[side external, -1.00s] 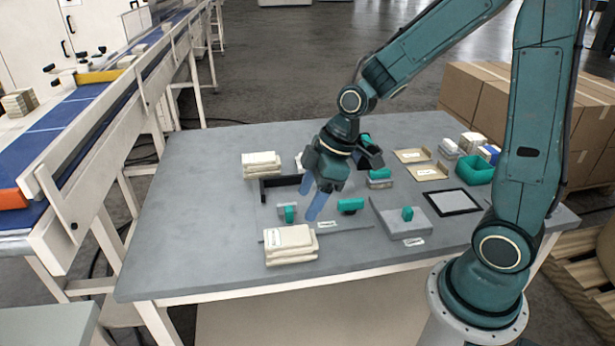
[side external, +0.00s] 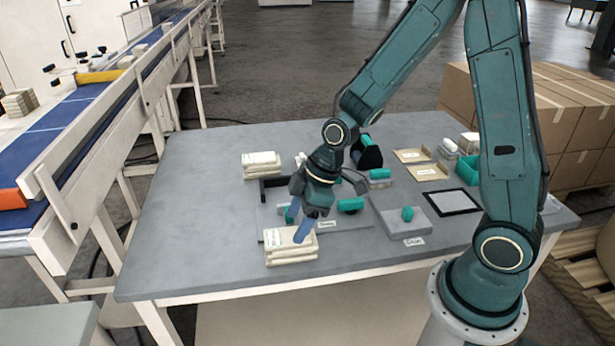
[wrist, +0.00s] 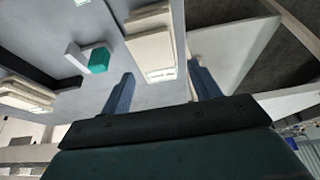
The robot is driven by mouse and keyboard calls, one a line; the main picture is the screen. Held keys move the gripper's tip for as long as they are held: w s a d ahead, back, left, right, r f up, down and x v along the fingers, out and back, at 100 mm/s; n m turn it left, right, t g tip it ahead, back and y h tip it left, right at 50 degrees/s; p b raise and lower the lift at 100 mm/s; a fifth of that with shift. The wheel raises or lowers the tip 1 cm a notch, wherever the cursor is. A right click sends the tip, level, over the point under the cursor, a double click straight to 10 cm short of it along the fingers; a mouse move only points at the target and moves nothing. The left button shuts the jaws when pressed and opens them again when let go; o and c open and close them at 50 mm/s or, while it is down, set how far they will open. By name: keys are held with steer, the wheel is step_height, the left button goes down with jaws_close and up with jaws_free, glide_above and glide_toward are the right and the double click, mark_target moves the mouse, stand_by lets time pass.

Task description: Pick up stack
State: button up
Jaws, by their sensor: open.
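A stack of cream paper bundles (side external: 283,251) lies near the front edge of the table. It also shows in the wrist view (wrist: 151,52), lying between the lines of my two fingers. My gripper (side external: 296,227) is open and empty, just above the far side of this stack. One blue finger overlaps the stack in the side view; I cannot tell whether it touches. The two blue fingertips of my gripper show spread apart in the wrist view (wrist: 160,82). A second cream stack (side external: 262,165) lies farther back on the table; the wrist view shows one at its left edge (wrist: 25,97).
Teal-handled tools (side external: 349,205) lie close behind and right of my gripper. A grey block with a teal knob (side external: 408,222) and a black-framed pad (side external: 454,202) lie to the right. A conveyor (side external: 95,120) runs along the left. The table's left part is clear.

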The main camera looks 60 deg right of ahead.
mark_target(289, 236)
steer(key=shift+x, duration=1.4)
steer(key=shift+x, duration=2.65)
steer(key=shift+w+d, duration=0.1)
steer(key=shift+d, duration=0.05)
steer(key=shift+f, duration=0.25)
steer(key=c, duration=0.8)
